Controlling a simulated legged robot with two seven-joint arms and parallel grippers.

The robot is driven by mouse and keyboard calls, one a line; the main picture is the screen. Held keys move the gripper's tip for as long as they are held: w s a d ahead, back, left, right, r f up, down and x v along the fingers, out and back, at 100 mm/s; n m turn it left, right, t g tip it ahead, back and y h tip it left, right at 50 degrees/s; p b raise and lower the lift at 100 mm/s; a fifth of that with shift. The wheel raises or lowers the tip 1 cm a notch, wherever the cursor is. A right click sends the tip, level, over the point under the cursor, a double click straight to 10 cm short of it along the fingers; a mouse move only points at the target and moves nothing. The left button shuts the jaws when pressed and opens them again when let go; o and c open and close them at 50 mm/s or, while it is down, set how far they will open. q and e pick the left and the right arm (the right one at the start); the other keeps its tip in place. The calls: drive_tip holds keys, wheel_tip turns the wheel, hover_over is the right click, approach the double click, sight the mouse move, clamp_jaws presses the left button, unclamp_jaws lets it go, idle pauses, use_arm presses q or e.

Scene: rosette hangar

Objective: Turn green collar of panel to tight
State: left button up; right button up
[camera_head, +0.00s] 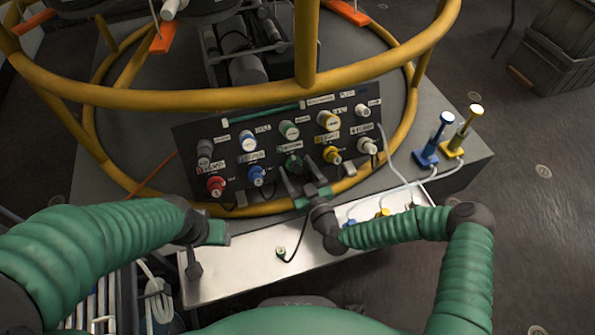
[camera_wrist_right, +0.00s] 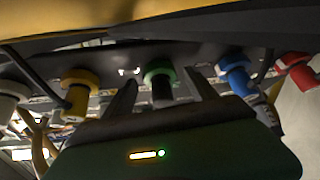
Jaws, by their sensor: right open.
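The dark panel (camera_head: 240,183) stands tilted in the middle of the head view, with two rows of coloured connectors. The green collar (camera_head: 293,162) is in its lower row, between blue and yellow ones. My right gripper (camera_head: 299,178) is open just in front of it, partly covering it. In the right wrist view the green collar (camera_wrist_right: 159,75) shows, with a black body below it, between the two spread fingers of my gripper (camera_wrist_right: 160,88). I cannot tell whether the fingers touch it. My left gripper (camera_head: 213,233) is at the lower left, away from the panel; its fingers are unclear.
Red (camera_head: 216,186), blue (camera_head: 257,175) and yellow (camera_head: 333,155) connectors sit close by in the lower row. A yellow ring rail (camera_head: 240,100) passes above and around the panel. A white tray (camera_head: 235,275) lies in front, with a cable on it. Blue and yellow posts (camera_head: 428,153) stand right.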

drive_tip(key=c, duration=1.4)
drive_tip(key=shift+s+a+r+m+t+h+p, duration=0.15)
drive_tip(key=shift+m+h+p, duration=0.25)
drive_tip(key=shift+m+p, duration=0.2)
drive_tip(key=shift+w+a+r+m+t+h+p, duration=0.1)
drive_tip(key=shift+m+t+h+p, duration=0.05)
drive_tip(key=shift+m+h+p, duration=0.85)
drive_tip(key=shift+m+p, duration=0.35)
drive_tip(key=shift+m, duration=0.35)
drive_tip(key=m+h+p, duration=0.2)
drive_tip(key=m, duration=0.1)
drive_tip(key=m+h+p, duration=0.2)
drive_tip(key=m, duration=0.2)
drive_tip(key=shift+s+a+p, duration=0.1)
drive_tip(key=shift+a+p, duration=0.05)
drive_tip(key=shift+p, duration=0.2)
drive_tip(key=m+g+h+p, duration=0.1)
drive_tip(key=m+h+p, duration=0.1)
drive_tip(key=m, duration=0.1)
drive_tip(key=m+g+h+p, duration=0.1)
drive_tip(key=m+p, duration=0.2)
drive_tip(key=m, duration=0.1)
drive_tip(key=shift+a+r+m+h, duration=0.1)
drive_tip(key=shift+r+m+h, duration=0.05)
drive_tip(key=shift+m+h, duration=0.2)
drive_tip(key=shift+m+g+h+p, duration=0.35)
drive_tip(key=shift+m+g+p, duration=0.6)
drive_tip(key=shift+m, duration=0.6)
drive_tip(key=shift+f, duration=0.2)
